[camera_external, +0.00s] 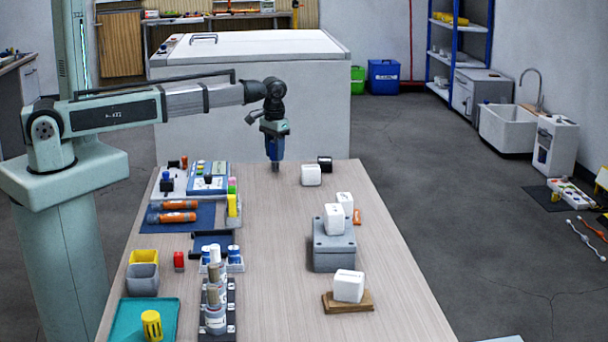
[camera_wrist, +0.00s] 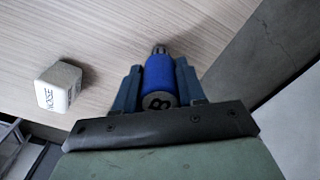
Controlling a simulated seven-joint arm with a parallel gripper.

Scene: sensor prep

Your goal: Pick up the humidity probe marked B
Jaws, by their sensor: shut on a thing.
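A blue cylindrical probe (camera_wrist: 160,72) sits between my two fingers in the wrist view. My gripper (camera_wrist: 160,80) is shut on this probe. In the external view my gripper (camera_external: 275,158) points down over the far end of the table. The held probe is hard to tell from the fingers there. I cannot tell whether its tip touches the table.
A white block (camera_external: 311,175) stands right of my gripper, near a black object (camera_external: 325,163). A grey box (camera_external: 334,246) carries white blocks. Trays, bins and blue-capped items line the table's (camera_external: 265,290) left side; its middle is clear.

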